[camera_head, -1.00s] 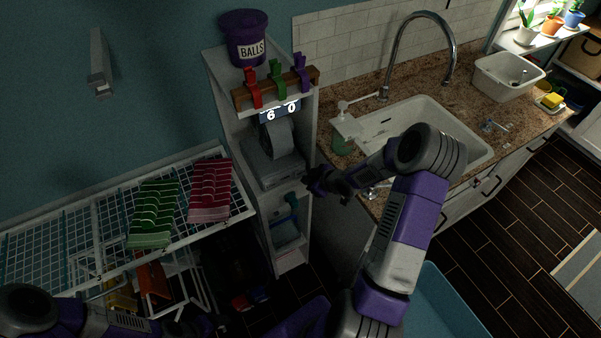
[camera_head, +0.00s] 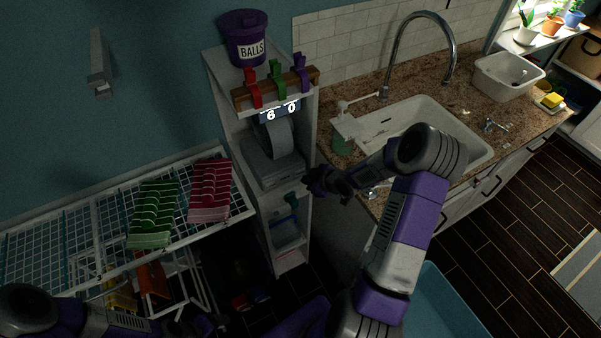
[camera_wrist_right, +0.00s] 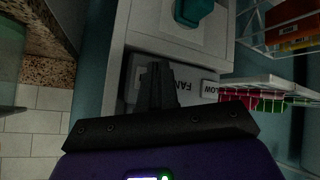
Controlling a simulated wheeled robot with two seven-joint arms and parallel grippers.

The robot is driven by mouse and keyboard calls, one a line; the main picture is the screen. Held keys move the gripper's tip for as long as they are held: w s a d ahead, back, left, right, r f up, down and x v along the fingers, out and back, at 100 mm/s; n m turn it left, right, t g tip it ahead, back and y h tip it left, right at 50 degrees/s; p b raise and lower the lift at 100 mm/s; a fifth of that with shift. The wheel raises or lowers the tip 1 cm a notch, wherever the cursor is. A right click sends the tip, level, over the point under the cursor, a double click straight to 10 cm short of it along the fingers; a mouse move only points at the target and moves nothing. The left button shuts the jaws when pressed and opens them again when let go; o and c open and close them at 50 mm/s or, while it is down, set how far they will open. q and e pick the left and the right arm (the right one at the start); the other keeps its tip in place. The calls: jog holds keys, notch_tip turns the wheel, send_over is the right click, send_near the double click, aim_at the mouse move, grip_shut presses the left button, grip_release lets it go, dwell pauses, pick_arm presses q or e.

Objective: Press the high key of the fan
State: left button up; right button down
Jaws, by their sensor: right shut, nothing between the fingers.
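The grey fan (camera_head: 277,136) stands in the upper compartment of the narrow white shelf unit, under a display reading 6 and 0. A key marked high cannot be made out. My right gripper (camera_head: 314,182) is shut and empty, in front of the shelf unit, to the right of and below the fan base. In the right wrist view its fingers (camera_wrist_right: 157,72) cover part of the base; contact cannot be told. My left gripper (camera_head: 205,324) is dark and unclear at the bottom edge.
Red, green and purple clips hang on a wooden bar (camera_head: 276,88) above the fan. A purple BALLS bucket (camera_head: 244,42) tops the shelf unit. A white wire rack (camera_head: 75,228) stands left. The sink counter (camera_head: 470,105) with a soap dispenser (camera_head: 342,145) lies right.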

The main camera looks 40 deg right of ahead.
jog(key=shift+w, duration=0.1)
dwell(0.5)
jog(key=shift+w, duration=0.3)
